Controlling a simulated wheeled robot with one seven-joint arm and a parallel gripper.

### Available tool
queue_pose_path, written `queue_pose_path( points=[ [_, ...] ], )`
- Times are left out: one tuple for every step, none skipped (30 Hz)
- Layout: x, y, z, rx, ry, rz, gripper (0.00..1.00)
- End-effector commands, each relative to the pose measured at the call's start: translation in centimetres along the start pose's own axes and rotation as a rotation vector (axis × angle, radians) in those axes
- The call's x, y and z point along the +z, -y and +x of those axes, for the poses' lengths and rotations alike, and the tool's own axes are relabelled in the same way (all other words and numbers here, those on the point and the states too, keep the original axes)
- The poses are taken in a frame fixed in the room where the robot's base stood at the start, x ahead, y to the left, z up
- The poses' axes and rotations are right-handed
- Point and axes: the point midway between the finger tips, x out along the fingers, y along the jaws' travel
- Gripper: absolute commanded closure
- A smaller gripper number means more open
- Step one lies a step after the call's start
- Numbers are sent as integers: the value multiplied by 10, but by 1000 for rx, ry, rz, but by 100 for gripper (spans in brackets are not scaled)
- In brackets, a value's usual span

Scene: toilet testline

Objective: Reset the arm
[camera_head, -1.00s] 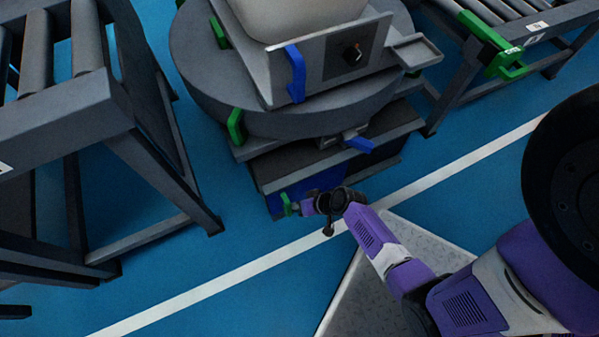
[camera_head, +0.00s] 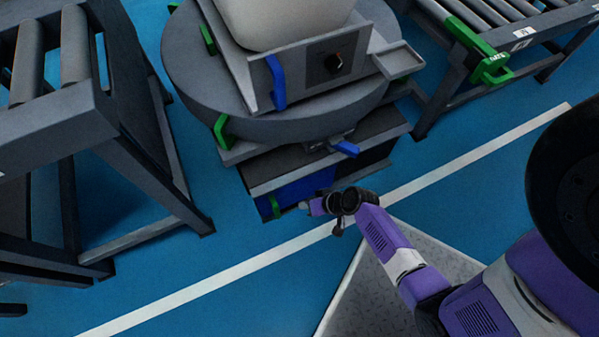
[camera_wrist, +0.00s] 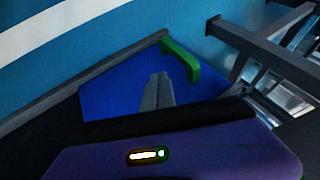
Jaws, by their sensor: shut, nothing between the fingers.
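My purple arm reaches in from the lower right in the head view. My gripper (camera_head: 304,206) is at its far end, close in front of the blue panel low on the turntable station, just right of a small green handle (camera_head: 275,207). In the wrist view my gripper (camera_wrist: 157,80) shows two grey fingers pressed together with nothing between them. They point at the blue panel (camera_wrist: 110,88), and the green handle (camera_wrist: 184,60) is just beyond and right of the tips. It appears apart from the fingers.
The round grey turntable (camera_head: 190,75) carries a white toilet body (camera_head: 285,15) and a control box (camera_head: 330,66). Roller conveyors stand left (camera_head: 45,130) and upper right (camera_head: 500,25).

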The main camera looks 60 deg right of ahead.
Motion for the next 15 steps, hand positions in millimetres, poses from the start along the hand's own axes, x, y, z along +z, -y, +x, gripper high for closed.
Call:
queue_pose_path(
  points=[
    [0,2,-12,0,1,-1,100],
    [-1,2,-17,0,0,-1,100],
    [-1,1,-24,1,0,0,100],
    [-1,1,-28,1,0,-1,100],
    [0,1,-32,1,1,-1,100],
    [0,1,-36,1,1,-1,100],
    [-1,1,-40,1,0,-1,100],
    [-1,0,-42,1,0,-1,100],
    [0,0,-45,1,0,-1,100],
    [0,0,-46,1,0,0,100],
    [0,0,-47,1,0,0,100],
    [0,0,-48,1,0,-1,100],
    [0,0,-49,1,0,-1,100],
    [0,0,-49,1,0,-1,100],
    [0,0,-49,1,0,-1,100]
  ],
)
